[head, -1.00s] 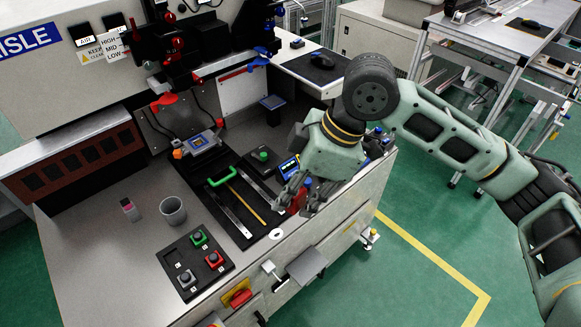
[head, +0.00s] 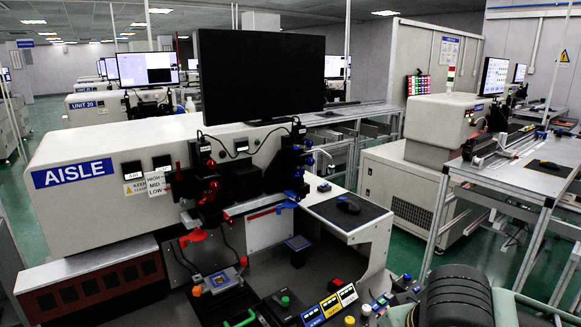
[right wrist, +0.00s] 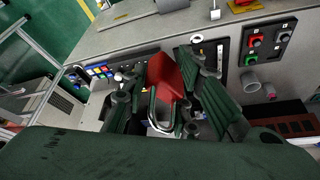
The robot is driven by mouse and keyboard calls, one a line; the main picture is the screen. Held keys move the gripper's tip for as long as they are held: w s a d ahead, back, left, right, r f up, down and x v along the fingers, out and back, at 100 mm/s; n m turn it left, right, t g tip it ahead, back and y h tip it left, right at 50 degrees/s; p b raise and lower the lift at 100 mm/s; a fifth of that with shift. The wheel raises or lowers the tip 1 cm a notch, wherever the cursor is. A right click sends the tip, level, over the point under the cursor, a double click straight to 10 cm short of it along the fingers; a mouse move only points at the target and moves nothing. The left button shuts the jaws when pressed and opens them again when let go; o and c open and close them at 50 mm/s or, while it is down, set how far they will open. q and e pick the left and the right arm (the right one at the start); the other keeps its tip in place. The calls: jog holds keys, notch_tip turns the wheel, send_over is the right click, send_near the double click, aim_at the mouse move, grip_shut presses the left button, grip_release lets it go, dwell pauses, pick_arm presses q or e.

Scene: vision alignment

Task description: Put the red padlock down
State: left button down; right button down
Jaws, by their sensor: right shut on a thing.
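The red padlock (right wrist: 166,76) shows in the right wrist view, with its red body toward the top and its silver shackle (right wrist: 153,127) toward the camera. My right gripper (right wrist: 168,90) is shut on it, with dark green fingers on both sides. In that view the padlock appears over the workbench (right wrist: 145,42); the gap below it cannot be judged. In the head view only part of my right arm shows at the lower right, and the padlock cannot be made out for certain. My left gripper is in neither current view.
In the right wrist view, a button panel (right wrist: 268,40) and a grey cup (right wrist: 249,82) stand to the right. Blue buttons (right wrist: 100,71) lie to the left. In the head view, a monitor (head: 262,75) tops the AISLE machine (head: 110,155), and a mouse (head: 347,205) rests on a side shelf.

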jog(key=shift+d+r+m+h, duration=0.1)
jog(key=shift+d+m+h, duration=0.3)
jog(key=shift+d+m, duration=0.7)
jog(key=shift+a, duration=0.25)
jog(key=w+a+f+n+g+y, duration=0.1)
jog(key=a+f+n, duration=0.3)
jog(key=f, duration=0.6)
jog(key=w+a+f+n+y, duration=0.1)
jog(key=a+f+n+y, duration=0.15)
jog(key=f, duration=0.85)
jog(key=s+f+n, duration=0.2)
jog(key=s+f, duration=0.2)
jog(key=f, duration=0.4)
jog(key=s+a+f+n+g, duration=0.1)
jog(key=s+f+n, duration=0.2)
jog(key=s+f, duration=0.2)
jog(key=s+a+f+n+g, duration=0.1)
jog(key=s+f, duration=0.4)
jog(key=f, duration=0.5)
jog(key=shift+s+f+n+y, duration=0.3)
jog(key=shift+n+y, duration=0.15)
jog(key=shift+n, duration=0.2)
jog(key=shift+w, duration=0.1)
